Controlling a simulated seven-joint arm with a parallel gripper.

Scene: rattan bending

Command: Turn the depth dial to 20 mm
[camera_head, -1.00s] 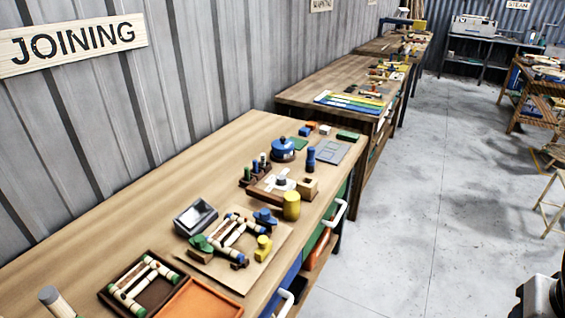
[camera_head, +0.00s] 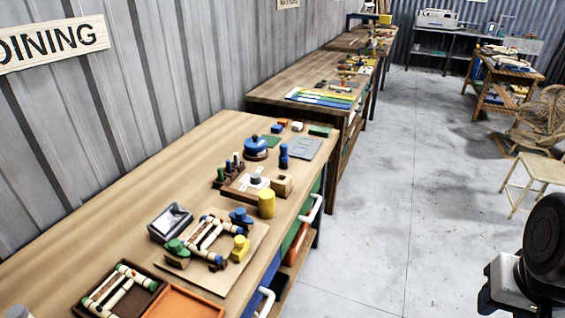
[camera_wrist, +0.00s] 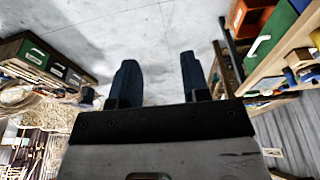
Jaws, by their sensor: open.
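On the joining bench (camera_head: 150,160), a small wooden fixture (camera_head: 236,190) carries a grey round knob on a white plate (camera_head: 258,181). It may be the depth dial, but its marks are too small to read, so I cannot tell its setting. In the wrist view my gripper (camera_wrist: 158,75) is open and empty, its two dark blue fingers apart with bare floor between them. The gripper is not near the fixture.
Near the fixture stand a yellow cylinder (camera_head: 266,204), a blue lidded pot (camera_head: 256,147) and a blue bottle-shaped piece (camera_head: 284,156). White drawer handles (camera_head: 312,208) jut from the bench front. A stool (camera_head: 530,175) and wicker chair (camera_head: 545,118) stand at right. The concrete floor (camera_head: 400,190) between is clear.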

